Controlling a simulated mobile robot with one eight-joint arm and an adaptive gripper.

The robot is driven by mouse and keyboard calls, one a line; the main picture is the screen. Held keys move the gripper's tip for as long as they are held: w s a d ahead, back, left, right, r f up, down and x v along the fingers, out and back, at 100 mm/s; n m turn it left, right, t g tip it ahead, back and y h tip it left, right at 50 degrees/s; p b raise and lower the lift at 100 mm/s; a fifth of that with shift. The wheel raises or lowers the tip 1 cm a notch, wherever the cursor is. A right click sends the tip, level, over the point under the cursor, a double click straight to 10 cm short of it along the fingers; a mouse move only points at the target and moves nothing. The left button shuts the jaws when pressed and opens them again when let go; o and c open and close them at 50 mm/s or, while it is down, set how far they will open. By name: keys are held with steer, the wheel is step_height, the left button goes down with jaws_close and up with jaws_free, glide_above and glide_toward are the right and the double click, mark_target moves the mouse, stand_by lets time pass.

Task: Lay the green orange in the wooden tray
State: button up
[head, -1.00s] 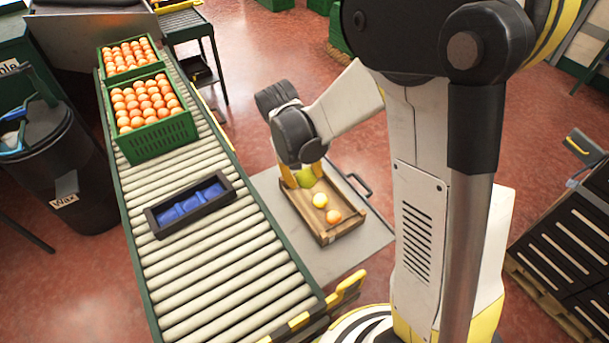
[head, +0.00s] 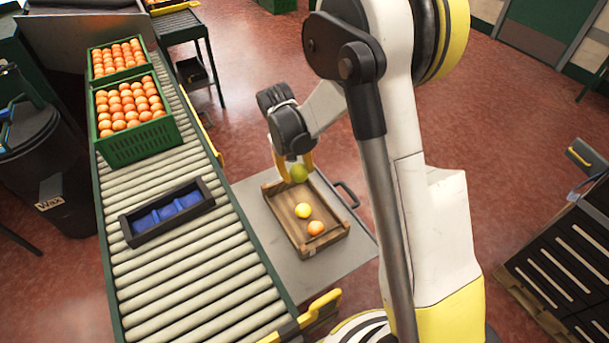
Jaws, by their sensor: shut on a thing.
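The green orange (head: 299,173) is between the yellow fingers of my gripper (head: 297,168), which is shut on it. My gripper holds it at the far end of the wooden tray (head: 333,240). I cannot tell whether the green orange touches the tray floor. A yellow orange (head: 303,210) and an orange-coloured one (head: 316,228) lie in the near part of the tray. The tray stands on a grey plate (head: 275,263) beside the conveyor.
The roller conveyor (head: 210,262) carries a dark tray with blue cups (head: 168,211) and two green crates (head: 140,145) of oranges. A bin marked Wax (head: 40,160) stands at left. Dark slatted stacks (head: 560,265) are at right.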

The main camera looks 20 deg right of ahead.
steer(key=n+b, duration=0.1)
steer(key=b, duration=0.3)
glide_above(292, 197)
step_height(292, 197, down, 14)
steer(key=shift+y, duration=0.4)
steer(key=shift+s+a+f+b, duration=0.15)
steer(key=shift+f+b, duration=0.8)
steer(key=shift+f, duration=2.65)
steer(key=shift+f, duration=0.6)
steer(key=o, duration=1.8)
step_height(292, 197, up, 8)
steer(key=p, duration=0.4)
